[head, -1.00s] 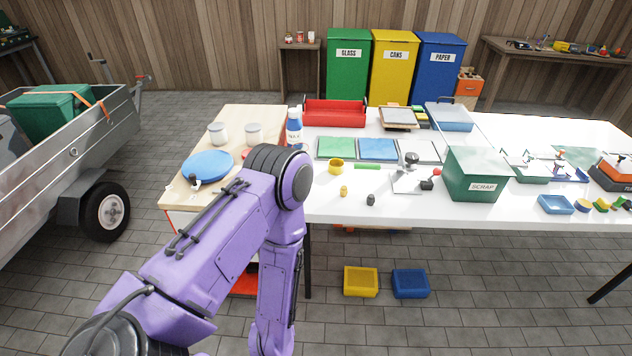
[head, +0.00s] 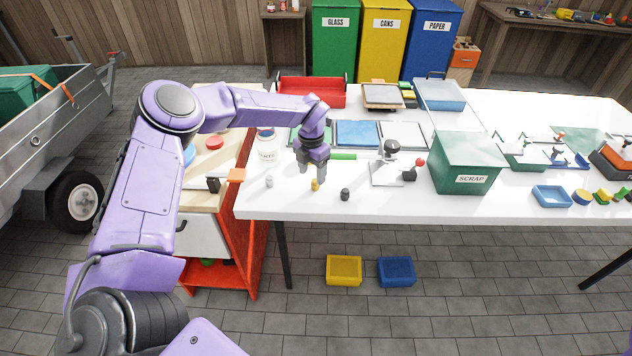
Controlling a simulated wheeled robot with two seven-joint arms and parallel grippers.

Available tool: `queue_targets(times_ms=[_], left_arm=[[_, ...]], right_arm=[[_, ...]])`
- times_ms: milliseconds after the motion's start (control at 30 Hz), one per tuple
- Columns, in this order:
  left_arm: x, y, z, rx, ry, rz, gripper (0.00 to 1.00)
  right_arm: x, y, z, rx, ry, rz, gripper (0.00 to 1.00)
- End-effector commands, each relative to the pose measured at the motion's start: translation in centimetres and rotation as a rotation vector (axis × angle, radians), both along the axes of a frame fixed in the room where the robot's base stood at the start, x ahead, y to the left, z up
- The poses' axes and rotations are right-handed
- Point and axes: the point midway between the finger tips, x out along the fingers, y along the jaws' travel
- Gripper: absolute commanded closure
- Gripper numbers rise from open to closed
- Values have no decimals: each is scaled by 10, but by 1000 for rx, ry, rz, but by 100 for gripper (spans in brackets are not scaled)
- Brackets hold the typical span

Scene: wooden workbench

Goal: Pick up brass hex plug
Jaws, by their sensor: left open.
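The brass hex plug (head: 315,185) is a small yellow-gold piece standing on the white bench top near its front edge. My left gripper (head: 314,172) is open and empty, pointing down just above and behind the plug in the head view. Whether its fingertips touch or flank the plug is too small to tell. My right gripper is out of view.
A dark plug (head: 345,194) stands close to the right and a pale grey one (head: 269,181) to the left. A green-handled tool (head: 343,157), a metal stand (head: 387,172) and the green scrap bin (head: 466,165) are farther right. The front strip of bench is mostly clear.

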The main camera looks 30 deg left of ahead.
Motion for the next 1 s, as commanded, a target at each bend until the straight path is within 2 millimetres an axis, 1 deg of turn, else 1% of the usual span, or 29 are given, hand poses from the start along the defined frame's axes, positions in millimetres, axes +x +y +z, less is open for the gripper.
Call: queue_targets(times_ms=[100,233,333,500,533,567,600,667,700,733,1000], left_arm=[[9,-1,-20,5,10,-1,39],[13,-1,-45,5,11,-1,39],[13,0,-53,4,9,0,39],[13,0,-55,4,8,0,39],[13,0,-54,4,8,0,43],[13,0,-54,4,8,0,52],[13,0,-54,4,8,0,65],[13,0,-54,4,8,0,85],[13,0,-54,4,8,0,98],[13,0,-54,4,8,0,100],[13,0,-54,4,9,0,100]], right_arm=[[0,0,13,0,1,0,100],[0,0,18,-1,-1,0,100],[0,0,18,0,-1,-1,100],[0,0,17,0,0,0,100],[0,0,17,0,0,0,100],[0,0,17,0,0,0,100],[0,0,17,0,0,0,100],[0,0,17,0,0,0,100],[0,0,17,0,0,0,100],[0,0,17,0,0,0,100],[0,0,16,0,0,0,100]])
